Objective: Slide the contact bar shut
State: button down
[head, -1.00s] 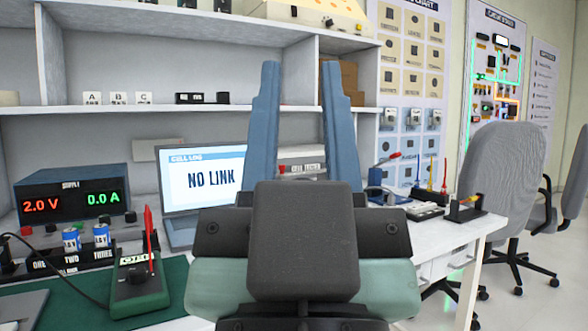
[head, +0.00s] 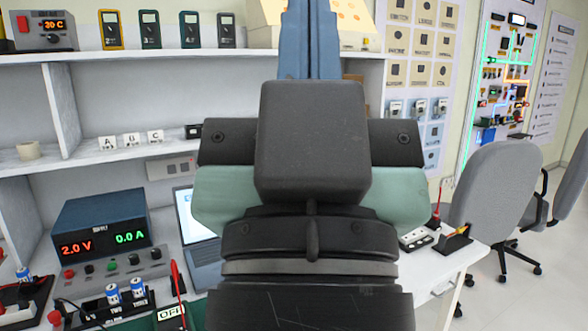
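My gripper (head: 311,40) stands upright in the middle of the head view, with its blue fingers drawn together. The fingertips run out of the top of the picture, and no object shows between the fingers. I cannot make out a contact bar for certain. My gripper and wrist hide the middle of the bench.
A power supply (head: 101,223) reads 2.0 V and 0.0 A at the left. A laptop (head: 198,240) is partly hidden behind my gripper. Batteries in holders (head: 124,296) and a red probe (head: 178,280) are at the lower left. Grey chairs (head: 492,185) stand at the right.

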notch_tip(320, 180, up, 16)
jog(key=p, duration=1.2)
jog(key=shift+f+p, duration=0.25)
jog(key=shift+p, duration=0.15)
